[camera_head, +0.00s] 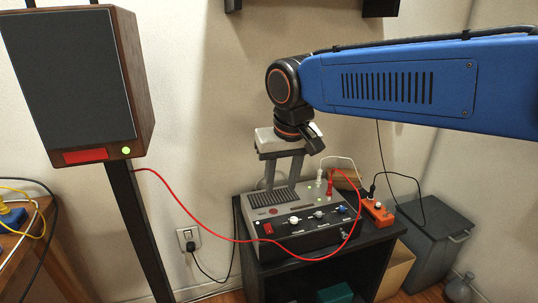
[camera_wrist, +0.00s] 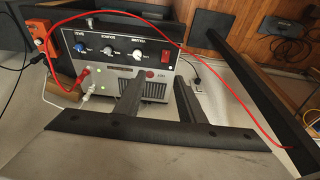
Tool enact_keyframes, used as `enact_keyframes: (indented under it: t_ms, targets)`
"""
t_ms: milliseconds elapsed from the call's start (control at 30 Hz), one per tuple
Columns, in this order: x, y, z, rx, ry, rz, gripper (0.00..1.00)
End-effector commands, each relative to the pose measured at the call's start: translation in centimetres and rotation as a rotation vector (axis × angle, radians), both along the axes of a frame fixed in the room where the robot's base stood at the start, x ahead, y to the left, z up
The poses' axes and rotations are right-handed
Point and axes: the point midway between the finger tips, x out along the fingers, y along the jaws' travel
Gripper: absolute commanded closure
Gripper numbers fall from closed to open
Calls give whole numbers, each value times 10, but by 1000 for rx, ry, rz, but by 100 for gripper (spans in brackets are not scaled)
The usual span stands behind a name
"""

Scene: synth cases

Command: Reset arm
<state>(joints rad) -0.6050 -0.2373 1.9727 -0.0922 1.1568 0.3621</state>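My blue arm (camera_head: 420,85) reaches in from the right, and its wrist bends down over a grey control box (camera_head: 318,238). My gripper (camera_head: 281,184) points down above the box's vented top, with its two dark fingers apart and nothing seen between them. In the wrist view the gripper (camera_wrist: 158,84) also shows its fingers spread, in front of the box (camera_wrist: 150,91). I cannot tell whether the fingertips touch the box.
The box stands on a black stand (camera_head: 380,238). A red cable (camera_head: 215,234) runs from it to a speaker (camera_head: 75,85) at left. An orange power strip (camera_head: 377,211) lies beside the box, and a grey bin (camera_head: 435,245) stands at right.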

Motion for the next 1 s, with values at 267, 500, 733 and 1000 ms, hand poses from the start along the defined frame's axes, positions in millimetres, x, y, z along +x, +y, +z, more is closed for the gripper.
enact_keyframes:
  t_ms: [267, 500, 733, 1000]
  targets:
    - [-37, -101, -22, 20, -37, -84, 64]
    - [-86, -174, -56, 27, -78, -158, 64]
    - [-137, -222, -96, 25, -122, -226, 64]
    - [-168, -243, -125, 17, -148, -264, 64]
